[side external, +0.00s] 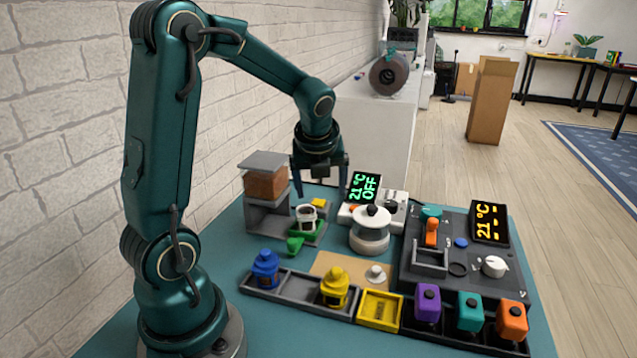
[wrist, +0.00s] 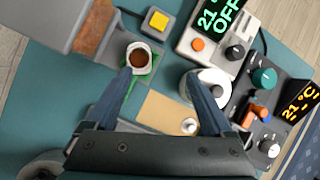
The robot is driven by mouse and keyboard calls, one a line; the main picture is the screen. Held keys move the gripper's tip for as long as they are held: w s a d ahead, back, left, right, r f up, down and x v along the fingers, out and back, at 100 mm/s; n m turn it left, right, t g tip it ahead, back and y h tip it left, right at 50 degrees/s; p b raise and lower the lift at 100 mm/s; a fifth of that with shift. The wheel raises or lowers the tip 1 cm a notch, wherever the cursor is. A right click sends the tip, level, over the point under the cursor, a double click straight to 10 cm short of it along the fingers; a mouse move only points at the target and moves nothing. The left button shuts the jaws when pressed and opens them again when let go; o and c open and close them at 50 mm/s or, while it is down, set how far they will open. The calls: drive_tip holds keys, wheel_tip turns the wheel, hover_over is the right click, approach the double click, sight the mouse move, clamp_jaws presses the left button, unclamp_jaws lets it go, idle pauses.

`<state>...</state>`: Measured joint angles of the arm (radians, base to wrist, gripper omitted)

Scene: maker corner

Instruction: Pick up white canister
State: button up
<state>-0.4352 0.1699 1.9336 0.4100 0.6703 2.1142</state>
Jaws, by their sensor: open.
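A white open-topped canister (side external: 307,224) with dark brown contents stands at the green part of the grey dispenser stand. In the wrist view the white canister (wrist: 128,60) shows from above, near my left fingertip. A small white knobbed lid (side external: 376,275) lies on the tan board; it also shows in the wrist view (wrist: 189,126). My gripper (side external: 320,186) is open and empty, pointing down above the canister's area. In the wrist view my gripper (wrist: 158,76) has its fingers wide apart, with the canister ahead of the left one. I cannot tell the exact height gap.
The dispenser stand (side external: 267,160) rises close left of the canister. A white round pot (side external: 370,240) stands to its right, before a display unit (side external: 363,186). In front, a grey tray (side external: 300,287) holds a blue canister (side external: 265,270) and a yellow canister (side external: 334,290).

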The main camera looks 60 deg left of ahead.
sight(306, 213)
drive_tip(key=shift+n+g, duration=0.4)
drive_tip(key=shift+g, duration=0.4)
drive_tip(key=a+f, duration=0.1)
drive_tip(key=s+a+f, duration=0.1)
drive_tip(key=f, duration=0.1)
drive_tip(key=a+f, duration=0.1)
drive_tip(key=shift+s+f, duration=0.2)
drive_tip(key=shift+s, duration=0.15)
drive_tip(key=shift+x, duration=2.3)
drive_tip(key=shift+d, duration=0.1)
clamp_jaws()
